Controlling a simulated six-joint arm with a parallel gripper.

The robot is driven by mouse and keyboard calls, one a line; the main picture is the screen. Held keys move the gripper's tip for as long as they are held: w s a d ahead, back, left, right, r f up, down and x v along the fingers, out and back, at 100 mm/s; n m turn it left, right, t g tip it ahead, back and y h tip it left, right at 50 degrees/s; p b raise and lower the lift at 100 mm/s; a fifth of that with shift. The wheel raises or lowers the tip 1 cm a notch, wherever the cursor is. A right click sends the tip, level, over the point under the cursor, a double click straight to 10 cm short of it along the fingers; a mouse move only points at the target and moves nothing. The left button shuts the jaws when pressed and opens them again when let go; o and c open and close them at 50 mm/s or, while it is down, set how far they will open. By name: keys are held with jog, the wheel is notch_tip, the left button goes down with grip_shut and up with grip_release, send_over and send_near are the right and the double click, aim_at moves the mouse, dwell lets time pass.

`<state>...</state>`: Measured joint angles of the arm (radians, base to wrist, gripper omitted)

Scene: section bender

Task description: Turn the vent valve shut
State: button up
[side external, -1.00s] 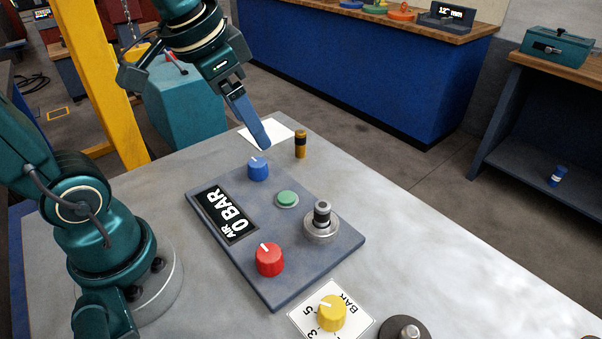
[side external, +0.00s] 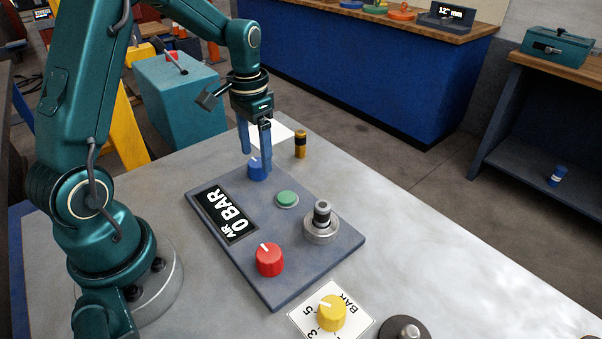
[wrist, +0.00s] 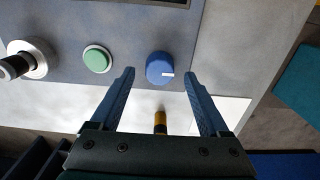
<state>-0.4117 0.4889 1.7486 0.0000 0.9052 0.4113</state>
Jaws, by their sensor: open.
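A blue knob (side external: 256,171) with a white pointer line stands on the grey panel (side external: 291,253) at its far end. In the wrist view my gripper (wrist: 160,74) shows a gap on both sides of the knob. A red knob (side external: 269,260) stands at the panel's near end, and a yellow knob (side external: 332,313) on a white scale card. No label names the vent valve.
A green button (side external: 287,199) and a metal-collared black post (side external: 321,222) stand on the panel. The display (side external: 225,214) reads AIR 0 BAR. A black-and-yellow cylinder (side external: 300,145) stands just beyond the panel. The bench's right side is largely clear.

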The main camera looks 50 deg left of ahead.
jog(key=shift+f, duration=0.9)
grip_shut()
